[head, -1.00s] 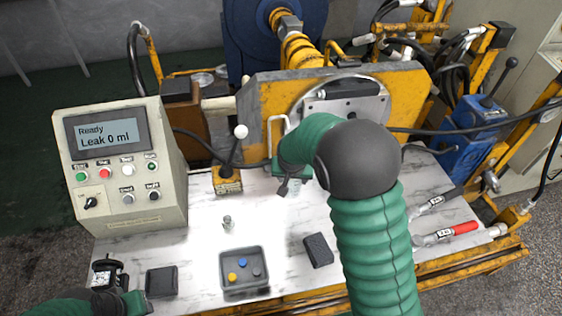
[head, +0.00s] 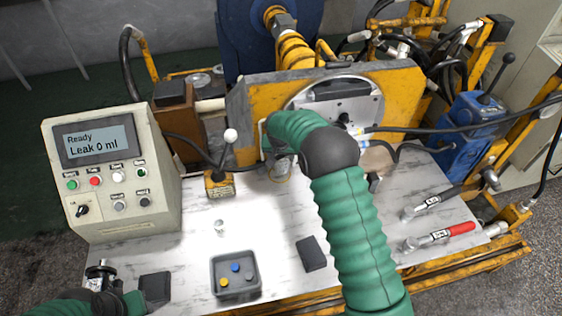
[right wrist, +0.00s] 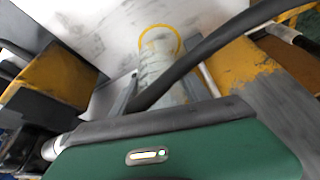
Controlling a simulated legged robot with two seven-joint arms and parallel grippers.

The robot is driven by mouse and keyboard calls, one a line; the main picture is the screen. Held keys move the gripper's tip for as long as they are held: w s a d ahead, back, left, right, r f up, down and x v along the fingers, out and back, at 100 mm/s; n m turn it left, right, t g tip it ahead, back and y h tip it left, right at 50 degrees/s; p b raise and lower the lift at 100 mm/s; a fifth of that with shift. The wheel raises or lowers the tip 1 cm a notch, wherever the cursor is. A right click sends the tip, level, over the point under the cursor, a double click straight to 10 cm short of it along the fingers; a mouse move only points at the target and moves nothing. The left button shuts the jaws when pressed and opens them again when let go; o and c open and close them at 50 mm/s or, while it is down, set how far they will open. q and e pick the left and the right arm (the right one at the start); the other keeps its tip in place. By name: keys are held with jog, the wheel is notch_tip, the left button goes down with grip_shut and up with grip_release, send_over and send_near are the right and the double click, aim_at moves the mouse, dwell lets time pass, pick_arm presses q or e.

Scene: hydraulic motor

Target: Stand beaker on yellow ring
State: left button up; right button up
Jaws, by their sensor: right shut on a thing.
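A clear beaker (right wrist: 160,75) is between the fingers of my right gripper (right wrist: 165,88) in the right wrist view, and the gripper is shut on it. The yellow ring (right wrist: 160,32) shows on the white bench top at the beaker's far end. I cannot tell whether the beaker touches the bench.
The yellow motor mount (head: 260,115) stands right behind the ring. A black hose (right wrist: 205,58) crosses the right wrist view in front of the beaker. A lever block (head: 219,184) stands left of the ring. A grey tray (head: 235,293) and dark block (head: 311,254) lie nearer.

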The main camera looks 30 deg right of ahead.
aim_at(279, 162)
jog(key=f, duration=0.3)
jog(key=shift+w+a+f, duration=0.35)
jog(key=shift+w+a, duration=0.15)
jog(key=shift+a, duration=0.05)
jog(key=shift+d+f, duration=0.15)
jog(key=shift+d, duration=0.1)
jog(key=o, duration=1.4)
jog(key=shift+d, duration=0.15)
